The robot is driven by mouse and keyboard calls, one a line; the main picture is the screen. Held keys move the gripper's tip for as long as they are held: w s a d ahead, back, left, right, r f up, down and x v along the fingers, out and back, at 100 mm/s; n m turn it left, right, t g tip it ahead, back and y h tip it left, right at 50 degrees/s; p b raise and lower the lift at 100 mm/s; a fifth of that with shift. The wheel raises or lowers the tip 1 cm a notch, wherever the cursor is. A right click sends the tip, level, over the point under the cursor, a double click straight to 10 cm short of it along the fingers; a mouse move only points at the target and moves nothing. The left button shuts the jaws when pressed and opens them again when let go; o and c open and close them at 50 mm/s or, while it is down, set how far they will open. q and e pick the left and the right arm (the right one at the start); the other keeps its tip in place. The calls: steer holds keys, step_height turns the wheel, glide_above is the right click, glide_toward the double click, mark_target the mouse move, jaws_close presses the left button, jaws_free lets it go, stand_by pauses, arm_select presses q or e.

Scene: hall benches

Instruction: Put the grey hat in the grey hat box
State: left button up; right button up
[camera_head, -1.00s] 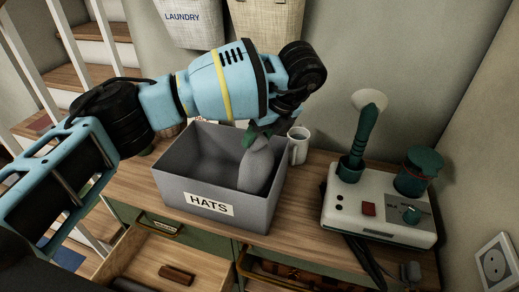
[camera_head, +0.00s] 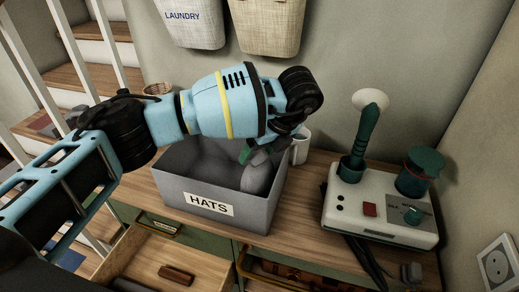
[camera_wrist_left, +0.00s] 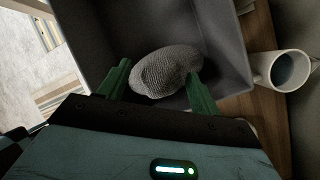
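The grey knitted hat (camera_head: 257,179) is inside the grey hat box, by its right wall. The box (camera_head: 231,216) is open-topped, labelled HATS, and stands on the wooden top. My left gripper (camera_head: 256,153) points down into the box just above the hat. In the left wrist view its green fingers (camera_wrist_left: 160,84) are spread wide, with the hat (camera_wrist_left: 165,70) between and beyond their tips. The right fingertip overlaps the hat's edge; whether it touches is unclear. The box wall (camera_wrist_left: 226,45) also shows there. My right gripper is not in view.
A white mug (camera_head: 300,147) stands close behind the box's right side. A white appliance (camera_head: 377,213) with green parts stands to the right. An open drawer (camera_head: 165,262) juts out below the box. Laundry baskets (camera_head: 267,25) hang on the wall.

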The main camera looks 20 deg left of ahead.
arm_select(q)
steer(key=shift+d+r, duration=0.2)
steer(key=shift+r, duration=0.25)
steer(key=w+p+v, duration=0.1)
steer(key=v, duration=1)
steer(key=shift+s, duration=0.5)
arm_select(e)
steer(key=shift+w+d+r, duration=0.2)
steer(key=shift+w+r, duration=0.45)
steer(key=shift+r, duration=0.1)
arm_select(q)
steer(key=shift+r, duration=0.1)
